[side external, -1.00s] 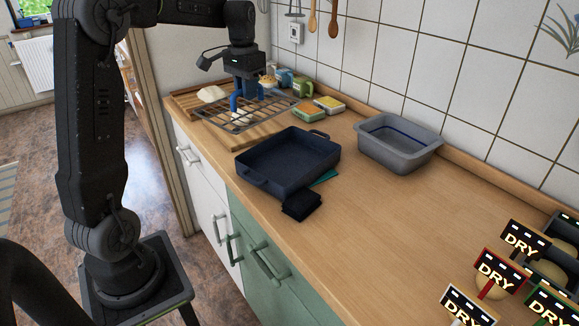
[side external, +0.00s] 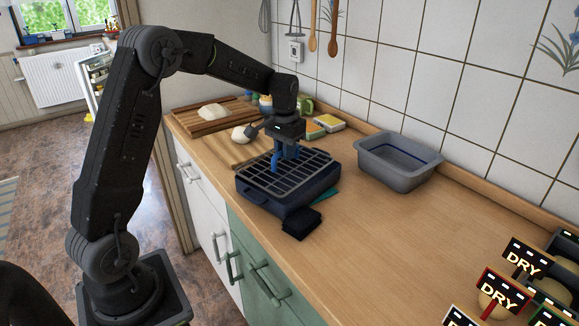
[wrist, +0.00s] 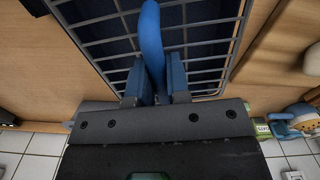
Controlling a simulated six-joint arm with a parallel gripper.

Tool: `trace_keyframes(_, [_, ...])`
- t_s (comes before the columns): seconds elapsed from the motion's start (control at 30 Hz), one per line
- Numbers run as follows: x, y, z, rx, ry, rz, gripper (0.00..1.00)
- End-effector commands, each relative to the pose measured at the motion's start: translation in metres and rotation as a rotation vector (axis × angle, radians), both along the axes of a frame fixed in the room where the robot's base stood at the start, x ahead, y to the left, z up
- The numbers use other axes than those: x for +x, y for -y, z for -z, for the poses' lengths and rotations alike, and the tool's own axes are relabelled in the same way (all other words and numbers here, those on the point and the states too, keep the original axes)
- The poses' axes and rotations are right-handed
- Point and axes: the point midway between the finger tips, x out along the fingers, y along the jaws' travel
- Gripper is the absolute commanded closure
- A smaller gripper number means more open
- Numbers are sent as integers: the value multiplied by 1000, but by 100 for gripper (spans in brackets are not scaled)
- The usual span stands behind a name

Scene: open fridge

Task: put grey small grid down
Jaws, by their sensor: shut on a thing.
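The grey small grid (side external: 312,170) is a wire rack lying level over the dark blue baking dish (side external: 272,203) in the side view. Whether it rests on the rim or hangs just above it, I cannot tell. My gripper (side external: 284,164) points down, with blue fingers, and is shut on the grid near its middle. In the wrist view, the grid's bars (wrist: 205,45) spread beyond my gripper (wrist: 152,85), with dark blue showing between them. A curved blue piece shows between the fingers; it hides the exact grip point.
A grey tub (side external: 395,165) stands at the back right. A black cloth (side external: 301,224) lies in front of the dish. Cutting boards (side external: 190,119) with dough are at the far left.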

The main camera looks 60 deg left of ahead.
Motion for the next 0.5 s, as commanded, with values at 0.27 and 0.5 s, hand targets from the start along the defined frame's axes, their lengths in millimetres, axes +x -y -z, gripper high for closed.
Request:
trace_keyframes(0.27, [9, 8, 15, 0, -1, -1, 100])
trace_keyframes(0.5, [9, 8, 46, 0, -2, -2, 100])
